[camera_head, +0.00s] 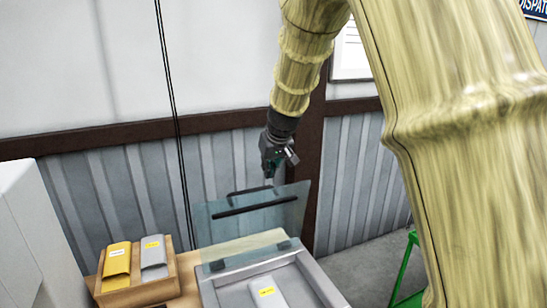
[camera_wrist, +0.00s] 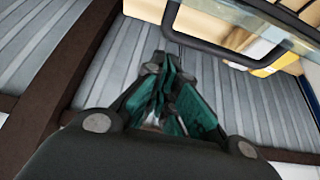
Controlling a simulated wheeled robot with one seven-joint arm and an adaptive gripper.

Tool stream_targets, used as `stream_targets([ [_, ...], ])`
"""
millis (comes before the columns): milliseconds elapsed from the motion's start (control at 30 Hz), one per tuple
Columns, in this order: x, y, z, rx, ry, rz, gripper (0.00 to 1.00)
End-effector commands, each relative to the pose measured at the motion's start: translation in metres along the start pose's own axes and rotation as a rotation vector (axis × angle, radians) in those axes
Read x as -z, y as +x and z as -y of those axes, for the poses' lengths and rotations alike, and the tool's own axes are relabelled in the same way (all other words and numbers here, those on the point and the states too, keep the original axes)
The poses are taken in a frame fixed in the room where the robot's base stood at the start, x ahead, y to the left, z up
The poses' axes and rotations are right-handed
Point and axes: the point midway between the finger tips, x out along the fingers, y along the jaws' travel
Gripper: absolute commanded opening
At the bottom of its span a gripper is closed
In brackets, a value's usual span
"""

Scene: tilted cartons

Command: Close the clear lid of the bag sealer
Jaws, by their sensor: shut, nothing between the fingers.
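The bag sealer (camera_head: 324,283) is a grey tray-like machine at the bottom of the head view. Its clear lid (camera_head: 285,212) stands raised and steeply tilted on hinges at the tray's far edge. A black handle bar (camera_head: 255,204) runs across the lid's upper part. My gripper (camera_head: 269,177) is just above and behind the lid's top edge, pointing down, shut and empty. In the wrist view the teal fingers (camera_wrist: 163,88) are together, with the dark handle (camera_wrist: 215,48) beyond them and apart from the fingertips. Whether the gripper touches the lid is unclear.
A grey pack with a yellow label (camera_head: 268,292) lies in the sealer. A wooden box (camera_head: 142,291) with a yellow and a grey pack stands at left. A corrugated wall (camera_head: 220,158) is close behind. A green frame (camera_head: 410,250) stands at right.

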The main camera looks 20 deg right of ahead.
Motion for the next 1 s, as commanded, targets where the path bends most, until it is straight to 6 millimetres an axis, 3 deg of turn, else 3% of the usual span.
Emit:
stream_targets([
  [433,-0.036,-0.011,-0.002,-0.002,0.003,0.0,0.0],
  [767,-0.039,-0.011,-0.003,-0.002,0.004,-0.001,0.0],
  [800,-0.039,-0.011,-0.011,-0.001,0.006,-0.001,0.0],
  [1000,-0.035,-0.007,0.003,0.002,-0.004,-0.011,0.0],
])
